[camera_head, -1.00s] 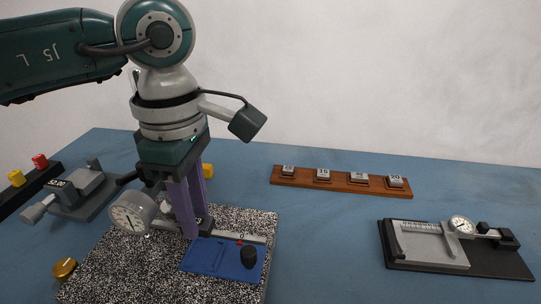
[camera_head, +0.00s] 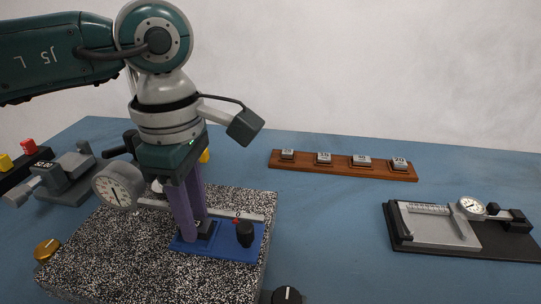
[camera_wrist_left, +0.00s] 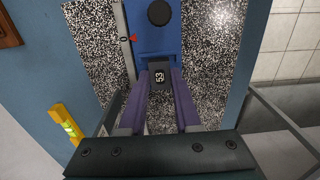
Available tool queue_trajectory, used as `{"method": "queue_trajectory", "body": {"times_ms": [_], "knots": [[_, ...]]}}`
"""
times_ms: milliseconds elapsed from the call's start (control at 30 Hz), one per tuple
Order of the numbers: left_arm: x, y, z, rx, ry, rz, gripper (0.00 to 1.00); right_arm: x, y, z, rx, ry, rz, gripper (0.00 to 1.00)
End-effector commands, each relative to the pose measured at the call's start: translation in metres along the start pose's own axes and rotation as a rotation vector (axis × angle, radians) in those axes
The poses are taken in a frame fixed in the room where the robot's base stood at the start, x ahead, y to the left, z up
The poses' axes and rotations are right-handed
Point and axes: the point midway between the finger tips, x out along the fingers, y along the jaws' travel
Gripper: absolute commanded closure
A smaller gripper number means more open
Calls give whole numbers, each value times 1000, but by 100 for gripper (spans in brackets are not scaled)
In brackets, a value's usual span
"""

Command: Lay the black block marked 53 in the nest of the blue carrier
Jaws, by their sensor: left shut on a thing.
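The black block marked 53 (camera_wrist_left: 160,78) is between the purple fingers of my left gripper (camera_wrist_left: 159,90), which is shut on it. In the head view the left gripper (camera_head: 196,232) points down, with the block (camera_head: 208,227) low between its fingertips. The blue carrier (camera_head: 222,249) lies on the speckled plate, its black knob at the right end. The block is at the carrier's left end; I cannot tell if it touches the carrier. In the wrist view the carrier (camera_wrist_left: 153,40) extends beyond the block. The nest is hidden by block and fingers. My right gripper is not in view.
A wooden rack of marked blocks (camera_head: 340,174) stands behind. A dial fixture (camera_head: 440,230) is at right. Blue table between is clear.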

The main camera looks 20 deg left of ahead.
Motion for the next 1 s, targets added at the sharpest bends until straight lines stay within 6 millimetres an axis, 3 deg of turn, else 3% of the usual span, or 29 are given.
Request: {"method": "queue_trajectory", "body": {"times_ms": [933,967,1000], "knots": [[4,0,0,0,0,0,100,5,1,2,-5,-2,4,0],[4,0,0,0,0,0,65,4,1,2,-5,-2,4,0],[4,0,0,0,0,0,61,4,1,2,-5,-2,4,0]]}}
